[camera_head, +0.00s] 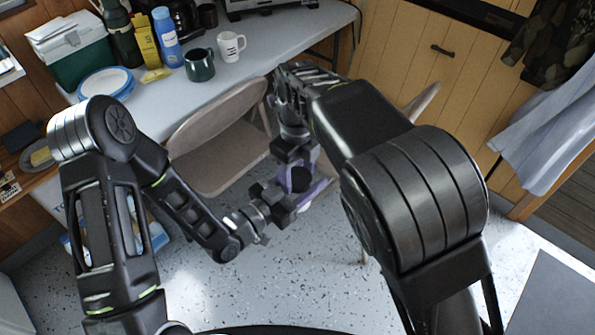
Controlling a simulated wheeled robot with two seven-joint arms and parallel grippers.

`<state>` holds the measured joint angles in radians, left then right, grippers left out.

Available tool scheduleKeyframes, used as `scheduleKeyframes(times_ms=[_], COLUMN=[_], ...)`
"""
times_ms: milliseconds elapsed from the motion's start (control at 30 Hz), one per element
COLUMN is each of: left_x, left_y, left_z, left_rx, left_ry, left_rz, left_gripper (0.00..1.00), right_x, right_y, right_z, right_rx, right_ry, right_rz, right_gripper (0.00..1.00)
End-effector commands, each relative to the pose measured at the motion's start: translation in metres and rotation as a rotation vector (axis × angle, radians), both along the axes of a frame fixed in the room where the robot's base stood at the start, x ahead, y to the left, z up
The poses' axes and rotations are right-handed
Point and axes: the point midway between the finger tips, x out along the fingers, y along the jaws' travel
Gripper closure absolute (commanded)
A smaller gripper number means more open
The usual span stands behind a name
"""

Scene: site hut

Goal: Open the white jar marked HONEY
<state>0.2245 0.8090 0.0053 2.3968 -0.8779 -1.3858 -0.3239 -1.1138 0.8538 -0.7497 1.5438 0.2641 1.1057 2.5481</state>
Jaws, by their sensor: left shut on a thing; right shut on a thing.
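The white jar (304,208) is held in the air in front of the folding chair, mostly hidden by my grippers. Only a small pale part shows low down, and I cannot read any marking on it. My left gripper (295,195) comes in from the left and is shut on the jar. My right gripper (298,168) reaches down from above and is shut at the jar's top, where the lid would be. A dark round shape and purple parts show between the jaws. I cannot tell whether the lid is on or apart.
A beige folding chair (215,150) stands close behind the grippers. The table (262,50) holds a green mug (200,65), a white mug (231,46), a blue bottle (166,40), a blue-rimmed plate (106,84) and a cooler (72,48).

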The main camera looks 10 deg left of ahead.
Motion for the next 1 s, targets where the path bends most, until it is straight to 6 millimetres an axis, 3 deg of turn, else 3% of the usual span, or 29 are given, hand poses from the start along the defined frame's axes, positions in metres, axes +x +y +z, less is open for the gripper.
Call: scheduleKeyframes(times_ms=[167, 400, 633, 667, 900, 1000], left_x=[0.0001, 0.0001, 0.0000, 0.0000, 0.0001, 0.0001], left_y=[-0.0001, -0.0001, 0.0000, 0.0000, -0.0001, -0.0001], left_z=[0.0005, 0.0005, 0.0004, 0.0004, 0.0005, 0.0006], left_rx=[-0.001, -0.001, -0.001, -0.001, -0.001, -0.001], left_ry=[-0.001, -0.001, -0.001, -0.001, -0.001, -0.001], left_rz=[0.000, 0.000, 0.000, 0.000, 0.000, 0.000], left_gripper=[1.00, 1.00, 1.00, 1.00, 1.00, 1.00], right_x=[0.0004, 0.0007, 0.0006, 0.0007, 0.0004, 0.0002], right_y=[-0.0004, -0.0006, -0.0005, -0.0005, -0.0003, -0.0001], right_z=[0.0003, 0.0006, 0.0005, 0.0005, 0.0004, 0.0004], right_rx=[0.000, 0.001, -0.001, -0.001, 0.000, 0.000], right_ry=[0.000, 0.000, -0.001, -0.001, 0.000, 0.000], right_rz=[0.016, 0.287, 0.299, 0.298, 0.297, 0.297], right_gripper=[0.91, 0.91, 0.91, 0.42, 0.22, 0.21])
